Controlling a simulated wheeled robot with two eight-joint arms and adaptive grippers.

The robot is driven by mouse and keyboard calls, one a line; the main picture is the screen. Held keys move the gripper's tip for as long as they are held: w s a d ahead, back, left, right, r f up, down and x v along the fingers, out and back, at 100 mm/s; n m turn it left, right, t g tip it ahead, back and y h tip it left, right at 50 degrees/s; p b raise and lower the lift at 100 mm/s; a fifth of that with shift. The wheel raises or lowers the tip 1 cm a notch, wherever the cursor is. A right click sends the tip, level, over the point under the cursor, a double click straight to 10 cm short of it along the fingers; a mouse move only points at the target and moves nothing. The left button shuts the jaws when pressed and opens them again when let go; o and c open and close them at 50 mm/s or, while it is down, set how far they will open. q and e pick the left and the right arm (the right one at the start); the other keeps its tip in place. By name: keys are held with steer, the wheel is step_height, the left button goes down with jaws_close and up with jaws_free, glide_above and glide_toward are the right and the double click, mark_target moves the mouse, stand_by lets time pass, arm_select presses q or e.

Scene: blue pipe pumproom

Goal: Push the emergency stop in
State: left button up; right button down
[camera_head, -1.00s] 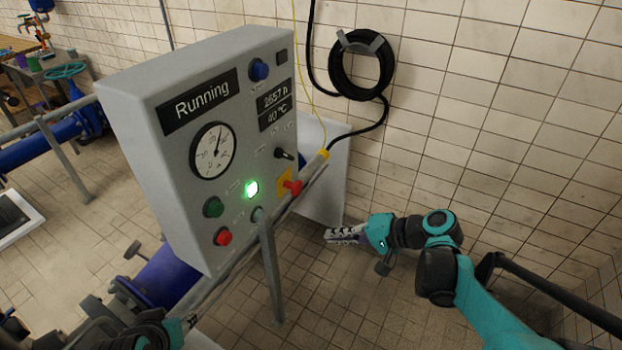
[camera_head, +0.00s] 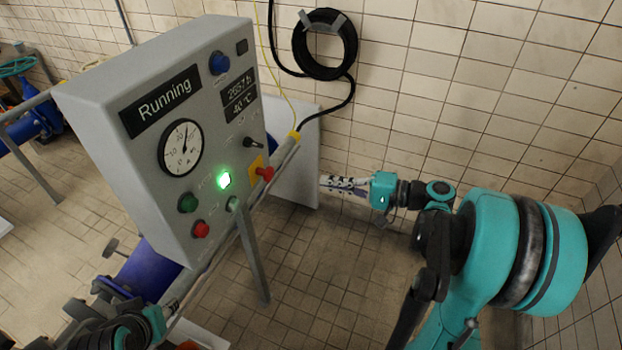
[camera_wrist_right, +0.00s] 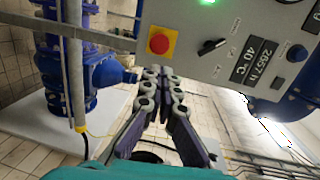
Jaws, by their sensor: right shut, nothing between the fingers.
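The emergency stop (camera_head: 264,173) is a red mushroom button on a yellow plate at the lower right of the grey control panel (camera_head: 85,110). It also shows in the right wrist view (camera_wrist_right: 159,44), face on, above the fingertips. My right gripper (camera_head: 324,184) is shut and empty, to the right of the button and apart from it. In the right wrist view its fingertips (camera_wrist_right: 158,72) meet just below the yellow plate in the picture. My left gripper (camera_head: 172,308) is at the lower left, below the panel; its fingers are small and partly hidden.
The panel bears a green lit lamp (camera_head: 224,180), a gauge (camera_head: 181,147), a black rotary switch (camera_head: 251,142), and green, red and blue buttons. A grey rail (camera_head: 285,153) and post run below it. A black hose coil (camera_head: 325,45) hangs on the tiled wall.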

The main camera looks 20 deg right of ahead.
mark_target(272, 174)
steer(key=b+x, duration=0.2)
steer(key=x, duration=0.9)
steer(key=shift+w+a+f, duration=0.15)
steer(key=shift+a+f, duration=0.05)
steer(key=shift+w+a, duration=0.5)
